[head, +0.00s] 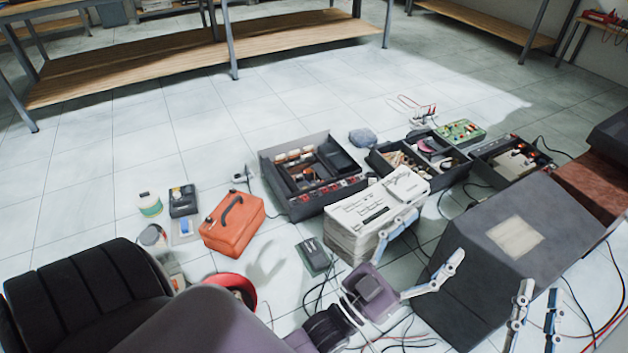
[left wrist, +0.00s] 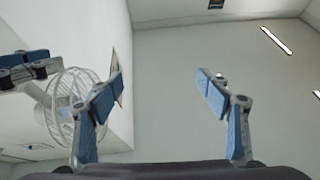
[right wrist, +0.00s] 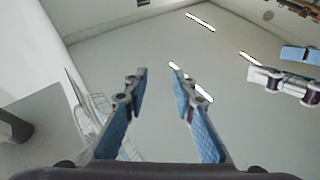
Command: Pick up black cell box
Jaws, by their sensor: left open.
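Several dark items could be the black cell box, and I cannot tell which one it is. A small black box (head: 313,256) lies on the floor left of the white stack. Another small black device (head: 183,200) lies left of the orange case. My left gripper (head: 437,235) is open and empty, raised near the right side of the white stack; its spread fingers show in the left wrist view (left wrist: 160,82). My right gripper (head: 541,287) is at the lower right, in front of the big dark case; in the right wrist view (right wrist: 159,72) its fingers stand apart with nothing between them.
A white stack (head: 365,215) stands mid-floor, with an orange case (head: 232,224) to its left. Open dark trays (head: 310,172) of parts lie behind. A large dark grey case (head: 500,250) stands at right. Cables cross the floor. Floor toward the wooden shelf (head: 150,70) is clear.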

